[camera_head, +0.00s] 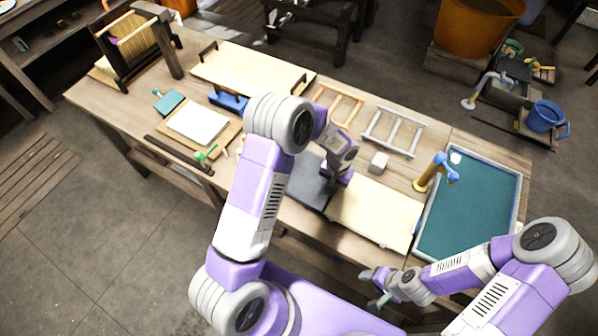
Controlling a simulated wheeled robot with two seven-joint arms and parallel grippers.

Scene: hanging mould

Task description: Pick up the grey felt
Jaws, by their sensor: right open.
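The grey felt (308,187) appears as a dark grey flat piece on the workbench, beside the left edge of a cream sheet (375,212). My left arm hides part of it. My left gripper (336,176) points down over the right part of the felt, near the seam with the cream sheet. Its fingertips are hard to make out, so I cannot tell whether it is open or touches the felt. My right gripper (376,288) is open and empty, low in the picture near the bench's front edge.
A teal-filled vat (465,222) stands at the bench's right end, with a yellow and blue tool (433,172) by its left rim. A white stack (198,124) lies left.

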